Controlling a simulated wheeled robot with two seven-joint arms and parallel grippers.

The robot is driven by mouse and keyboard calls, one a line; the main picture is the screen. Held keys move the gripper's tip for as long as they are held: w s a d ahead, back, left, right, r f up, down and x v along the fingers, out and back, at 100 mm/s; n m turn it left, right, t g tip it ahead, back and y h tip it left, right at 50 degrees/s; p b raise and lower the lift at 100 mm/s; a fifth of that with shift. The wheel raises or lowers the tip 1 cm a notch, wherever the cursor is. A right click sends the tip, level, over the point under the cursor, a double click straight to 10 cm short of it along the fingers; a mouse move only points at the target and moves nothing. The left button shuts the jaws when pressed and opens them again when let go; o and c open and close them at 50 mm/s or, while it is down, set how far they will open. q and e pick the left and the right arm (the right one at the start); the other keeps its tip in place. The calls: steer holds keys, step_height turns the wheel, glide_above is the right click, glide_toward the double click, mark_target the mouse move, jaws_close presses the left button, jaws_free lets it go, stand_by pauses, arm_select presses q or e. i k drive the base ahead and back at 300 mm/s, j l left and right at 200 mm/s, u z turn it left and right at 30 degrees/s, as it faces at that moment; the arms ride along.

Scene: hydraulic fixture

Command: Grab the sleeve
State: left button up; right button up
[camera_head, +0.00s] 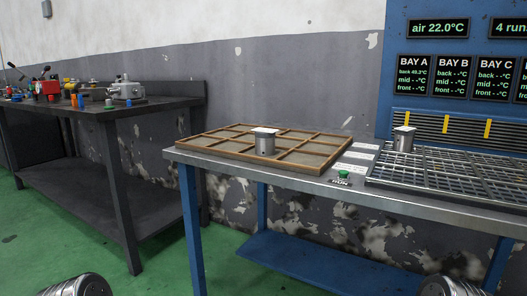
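A metal sleeve (265,142) with a pale flat top stands upright on the wooden divided tray (310,168) on the metal bench. A second similar metal sleeve (404,139) stands at the left back of the metal grating (450,175), in front of the blue panel. Neither gripper is in view. Only rounded metal parts of my own arms show at the bottom left and bottom right edges, well apart from both sleeves.
A green button (343,174) and small labels lie between the tray and the grating. A blue panel (460,30) with bay readouts stands behind the grating. A dark workbench (110,110) with tools stands at the left. Green floor lies between the benches.

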mark_target(265, 137)
steer(key=i, duration=0.85)
steer(key=k, duration=0.1)
steer(key=z, duration=0.05)
